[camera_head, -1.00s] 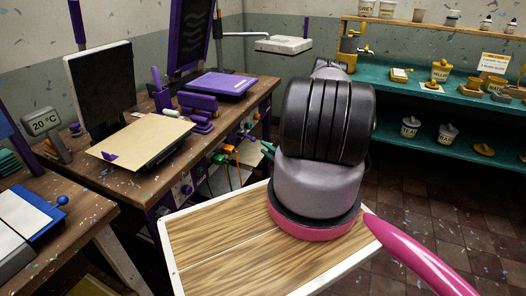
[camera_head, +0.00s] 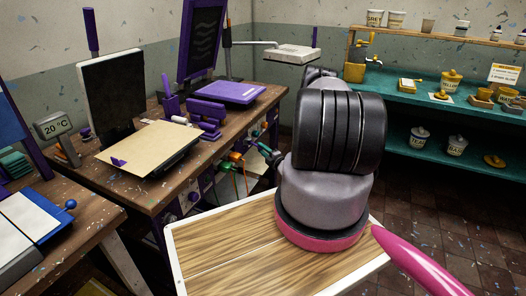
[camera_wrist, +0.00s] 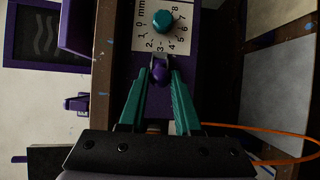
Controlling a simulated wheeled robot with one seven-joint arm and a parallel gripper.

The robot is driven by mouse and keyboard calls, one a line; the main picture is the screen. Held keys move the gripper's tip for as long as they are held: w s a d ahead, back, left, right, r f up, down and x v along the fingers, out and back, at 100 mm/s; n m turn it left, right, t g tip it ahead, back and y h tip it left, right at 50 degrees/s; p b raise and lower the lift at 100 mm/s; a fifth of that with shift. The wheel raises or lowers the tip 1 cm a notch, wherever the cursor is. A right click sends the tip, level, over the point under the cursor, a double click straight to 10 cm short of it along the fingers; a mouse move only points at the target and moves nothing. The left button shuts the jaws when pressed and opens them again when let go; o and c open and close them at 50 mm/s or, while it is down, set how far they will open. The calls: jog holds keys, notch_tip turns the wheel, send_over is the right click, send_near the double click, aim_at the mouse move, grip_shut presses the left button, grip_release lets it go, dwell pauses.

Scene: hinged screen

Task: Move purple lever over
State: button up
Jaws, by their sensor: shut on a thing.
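The purple lever (camera_wrist: 158,70) sits between the teal fingertips of my gripper (camera_wrist: 160,78) in the wrist view, just below a white dial plate (camera_wrist: 150,38) marked with numbers and "mm". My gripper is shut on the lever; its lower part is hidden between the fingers. A teal knob (camera_wrist: 163,20) is on the plate just beyond the lever. In the head view, my gripper (camera_head: 268,153) shows only partly beside the front of the brown bench, mostly hidden by my arm. The lever cannot be made out there.
The brown bench (camera_head: 150,195) carries a tan board (camera_head: 150,144), a purple hinged screen (camera_head: 202,40) and purple parts. Orange and green cables (camera_head: 238,160) hang at its front, and an orange cable (camera_wrist: 285,160) loops right in the wrist view. Teal shelves (camera_head: 430,95) stand at right.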

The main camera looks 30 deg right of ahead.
jog(key=shift+s+a, duration=0.25)
jog(key=shift+a, duration=1)
jog(key=shift+w+a, duration=0.1)
jog(key=shift+a, duration=0.95)
jog(key=shift+w+a, duration=0.2)
jog(key=shift+a, duration=0.35)
jog(key=shift+w+a, duration=0.15)
jog(key=shift+a, duration=0.35)
grip_shut()
